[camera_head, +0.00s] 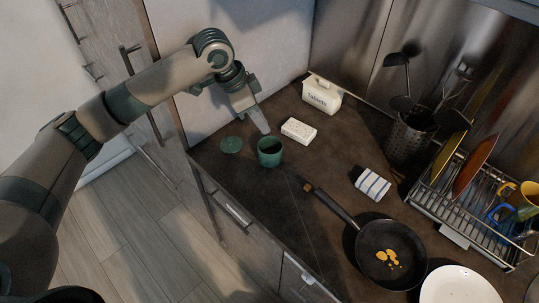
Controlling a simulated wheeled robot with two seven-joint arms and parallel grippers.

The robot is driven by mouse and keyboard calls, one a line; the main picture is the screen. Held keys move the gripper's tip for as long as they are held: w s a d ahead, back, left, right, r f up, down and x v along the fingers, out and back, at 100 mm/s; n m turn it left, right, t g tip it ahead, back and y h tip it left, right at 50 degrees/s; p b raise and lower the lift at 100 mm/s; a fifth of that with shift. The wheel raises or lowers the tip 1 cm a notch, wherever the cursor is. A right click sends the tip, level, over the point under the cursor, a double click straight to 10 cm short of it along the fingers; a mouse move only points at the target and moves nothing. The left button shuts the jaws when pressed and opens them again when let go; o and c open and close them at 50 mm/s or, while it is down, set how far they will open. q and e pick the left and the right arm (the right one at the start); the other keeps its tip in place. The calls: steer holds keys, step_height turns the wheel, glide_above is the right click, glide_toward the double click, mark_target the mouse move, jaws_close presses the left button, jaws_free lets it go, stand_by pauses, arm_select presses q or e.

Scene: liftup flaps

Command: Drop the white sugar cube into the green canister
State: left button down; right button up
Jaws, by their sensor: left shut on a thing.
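The green canister (270,154) stands upright and open on the dark counter near its front edge. Its likely lid, a green disc (231,145), lies flat to its left. My left gripper (264,128) reaches down from the upper left. Its fingertips are just above and behind the canister's rim in the picture, apart from it as far as I can tell. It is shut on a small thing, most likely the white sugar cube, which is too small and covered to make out. My right gripper is out of view.
A white open-looking box (299,131) lies right of the canister, with a tablets container (321,95) behind. Bare counter surrounds the canister's front.

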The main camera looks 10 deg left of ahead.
arm_select(q)
steer(key=c, duration=1.8)
jaws_free()
steer(key=shift+o, duration=0.2)
steer(key=shift+r, duration=0.1)
